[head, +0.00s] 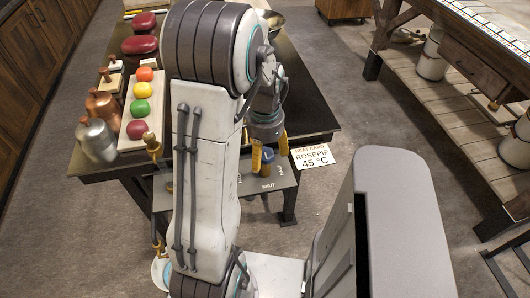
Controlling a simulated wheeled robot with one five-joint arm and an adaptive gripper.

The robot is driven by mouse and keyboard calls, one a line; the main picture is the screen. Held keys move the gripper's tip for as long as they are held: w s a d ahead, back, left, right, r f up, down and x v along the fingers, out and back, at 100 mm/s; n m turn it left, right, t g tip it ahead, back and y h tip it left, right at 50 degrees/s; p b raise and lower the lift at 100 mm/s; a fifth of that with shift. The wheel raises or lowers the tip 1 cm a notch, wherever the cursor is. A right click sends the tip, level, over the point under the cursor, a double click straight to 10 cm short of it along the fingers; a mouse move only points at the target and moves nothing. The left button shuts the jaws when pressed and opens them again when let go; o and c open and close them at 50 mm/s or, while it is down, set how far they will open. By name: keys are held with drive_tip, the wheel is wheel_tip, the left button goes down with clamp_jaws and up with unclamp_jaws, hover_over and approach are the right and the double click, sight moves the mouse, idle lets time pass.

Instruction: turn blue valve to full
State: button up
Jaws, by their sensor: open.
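My gripper (269,150) points down over the front edge of the dark table, its two yellow fingertips apart. A small dark blue piece shows between and just behind the fingertips; it may be the blue valve (268,156), but its shape and setting are mostly hidden. Whether the fingers touch it I cannot tell. Below is a grey panel (262,199) with white lettering, of which "SHUT" is readable. A brass valve-like fitting (152,146) stands left of my arm.
A white card (311,157) reads "ROSEPIP 45 °C" right of the panel.

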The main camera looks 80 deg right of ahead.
drive_tip(key=shift+f, duration=0.25)
drive_tip(key=c, duration=1.2)
